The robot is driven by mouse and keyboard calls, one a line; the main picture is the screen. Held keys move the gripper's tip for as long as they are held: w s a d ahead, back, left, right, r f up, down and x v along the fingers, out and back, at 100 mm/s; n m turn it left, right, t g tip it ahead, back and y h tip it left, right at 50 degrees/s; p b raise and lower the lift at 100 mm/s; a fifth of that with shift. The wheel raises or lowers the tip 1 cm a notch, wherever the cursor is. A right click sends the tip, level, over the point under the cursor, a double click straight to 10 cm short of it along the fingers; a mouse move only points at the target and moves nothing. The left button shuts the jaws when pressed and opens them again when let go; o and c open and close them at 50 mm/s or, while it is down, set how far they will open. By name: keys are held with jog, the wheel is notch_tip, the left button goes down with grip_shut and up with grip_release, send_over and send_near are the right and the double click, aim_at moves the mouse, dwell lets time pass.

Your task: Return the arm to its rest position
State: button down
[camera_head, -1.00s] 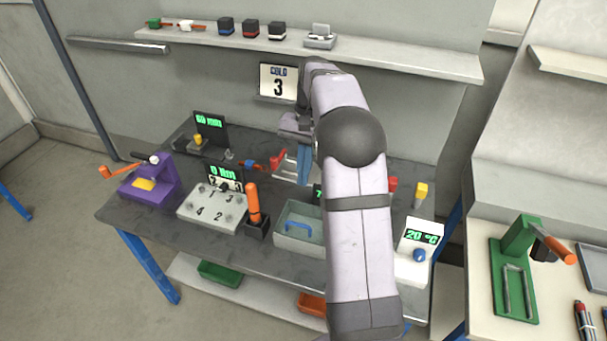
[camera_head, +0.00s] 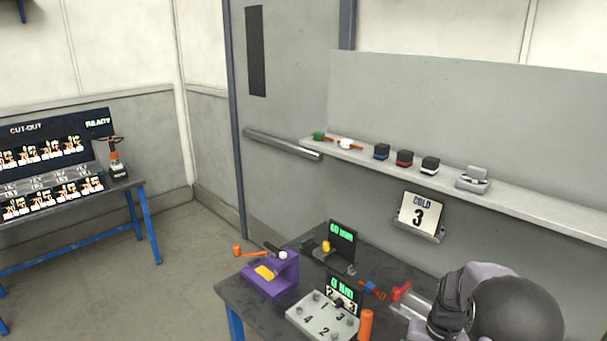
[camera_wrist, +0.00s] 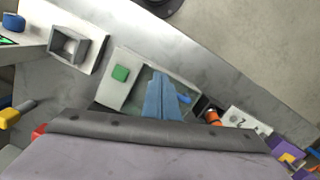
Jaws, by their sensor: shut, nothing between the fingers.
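My gripper's blue fingers (camera_wrist: 162,98) show in the wrist view, closed together with nothing between them. They point down over a grey-green tray (camera_wrist: 196,83) on the bench. A green block (camera_wrist: 120,73) sits at the tray's left side, and a small blue piece (camera_wrist: 185,99) shows right beside the fingers; I cannot tell whether they touch it. In the head view my arm's dark rounded joint and wrist fill the lower right corner, over the bench. The fingers are not visible there.
The dark bench (camera_head: 237,292) bears a purple device (camera_head: 271,275), a numbered plate (camera_head: 322,315), an orange handle (camera_head: 366,325) and small displays. Another station (camera_head: 60,165) stands far left, with open floor between.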

jog(key=s+a+n+g, duration=0.1)
jog(key=s+a, duration=0.4)
jog(key=s, duration=0.4)
jog(key=s+a+n, duration=0.2)
jog(key=s+a, duration=0.2)
jog(key=s, duration=0.4)
jog(key=a+r+n+t, duration=0.1)
jog(key=a+r+t, duration=0.1)
jog(key=a+r, duration=0.2)
jog(key=shift+w+r+n+h, duration=0.3)
jog(key=shift+w+n+h, duration=0.1)
jog(key=shift+w, duration=0.05)
